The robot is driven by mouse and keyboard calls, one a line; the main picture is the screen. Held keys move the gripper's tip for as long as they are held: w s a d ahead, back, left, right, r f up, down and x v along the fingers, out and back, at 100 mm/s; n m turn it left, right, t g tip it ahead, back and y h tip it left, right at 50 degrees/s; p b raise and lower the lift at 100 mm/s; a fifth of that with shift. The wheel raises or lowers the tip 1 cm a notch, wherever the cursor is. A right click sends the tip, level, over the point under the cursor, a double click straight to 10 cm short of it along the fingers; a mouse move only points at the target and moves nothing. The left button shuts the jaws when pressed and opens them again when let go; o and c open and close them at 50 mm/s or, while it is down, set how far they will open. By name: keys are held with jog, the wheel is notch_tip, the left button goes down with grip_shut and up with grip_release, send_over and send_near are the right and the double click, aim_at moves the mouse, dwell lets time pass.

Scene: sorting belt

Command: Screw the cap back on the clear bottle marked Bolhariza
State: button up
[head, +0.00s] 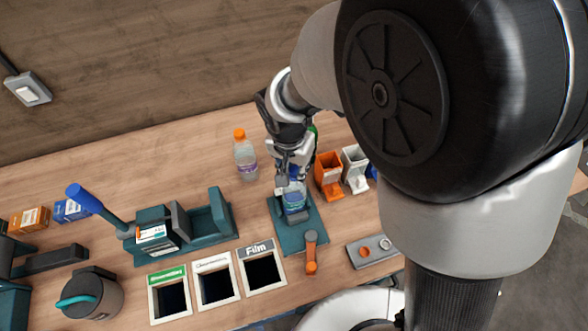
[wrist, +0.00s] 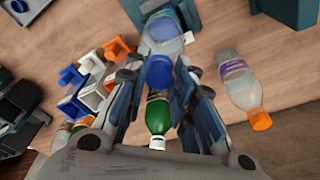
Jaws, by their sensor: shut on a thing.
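A clear bottle with a blue label (head: 295,201) stands in a holder on a teal plate (head: 316,234) in the head view. Its lettering is too small to read. In the wrist view the clear bottle (wrist: 165,38) is at the top centre, just beyond the fingers. My gripper (head: 291,177) is directly above the bottle. In the wrist view my gripper (wrist: 158,80) is shut on a blue cap (wrist: 158,70). The cap lies in line with the bottle's top; I cannot tell whether it touches the neck or is threaded on.
A bottle with an orange cap (head: 246,157) stands left of my gripper. A green bottle (wrist: 158,116) is behind it. Orange (head: 328,176) and white (head: 355,166) holders stand to the right. An orange-ended lever (head: 311,254) is on the plate's front. Three labelled bins (head: 215,284) are front left.

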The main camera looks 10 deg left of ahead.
jog(key=shift+d+m, duration=0.1)
jog(key=shift+m, duration=0.4)
jog(key=shift+f+m+h+b, duration=0.15)
jog(key=shift+m+h+b, duration=0.15)
jog(key=shift+m+b, duration=0.75)
jog(key=o, duration=0.6)
jog(key=shift+m, duration=0.45)
jog(key=o, duration=0.5)
